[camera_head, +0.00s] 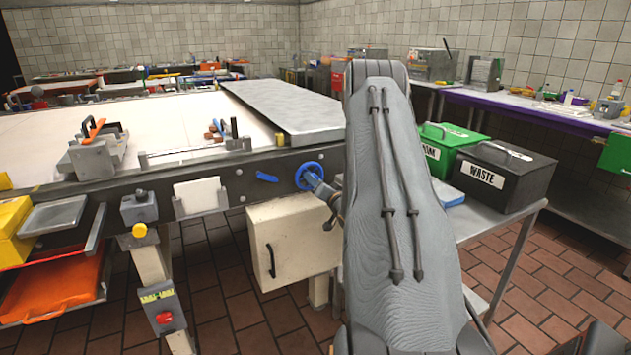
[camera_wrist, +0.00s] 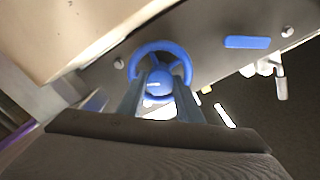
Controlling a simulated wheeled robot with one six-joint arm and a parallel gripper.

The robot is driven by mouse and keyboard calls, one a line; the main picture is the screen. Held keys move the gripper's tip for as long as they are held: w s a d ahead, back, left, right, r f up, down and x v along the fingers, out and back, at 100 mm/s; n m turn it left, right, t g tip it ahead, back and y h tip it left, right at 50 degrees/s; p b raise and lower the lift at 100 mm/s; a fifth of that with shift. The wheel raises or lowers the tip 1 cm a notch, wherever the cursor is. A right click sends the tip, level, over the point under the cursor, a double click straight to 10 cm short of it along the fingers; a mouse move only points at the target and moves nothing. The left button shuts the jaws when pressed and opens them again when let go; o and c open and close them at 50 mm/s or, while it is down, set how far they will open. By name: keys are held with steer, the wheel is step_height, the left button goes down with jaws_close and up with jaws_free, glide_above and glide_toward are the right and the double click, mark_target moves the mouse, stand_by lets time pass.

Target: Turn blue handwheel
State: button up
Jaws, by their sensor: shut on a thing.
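The blue handwheel (camera_head: 309,175) is a spoked wheel on the front side of the long conveyor-like table. It fills the upper middle of the wrist view (camera_wrist: 160,58), with its hub and upper rim showing. My gripper (camera_wrist: 160,88) is at the wheel, with one finger on either side of the hub area. Its jaws are shut on the handwheel. In the head view my gripper (camera_head: 325,192) is small and partly hidden behind my arm.
A blue bar (camera_head: 267,177) sits left of the wheel; it also shows in the wrist view (camera_wrist: 247,42). A cream box (camera_head: 300,238) is under the table. A green bin (camera_head: 447,146) and a black waste bin (camera_head: 505,172) stand right of my arm.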

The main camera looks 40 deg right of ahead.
steer(key=m+p, duration=0.1)
steer(key=m, duration=0.5)
steer(key=shift+a+f+m, duration=0.1)
steer(key=shift+m, duration=0.2)
steer(key=m+p, duration=0.1)
steer(key=m, duration=0.4)
steer(key=shift+f+m, duration=0.1)
steer(key=shift+m, duration=0.2)
steer(key=o, duration=1)
steer(key=shift+o, duration=0.2)
steer(key=v, duration=0.7)
steer(key=shift+s, duration=0.4)
steer(key=shift+a, duration=0.1)
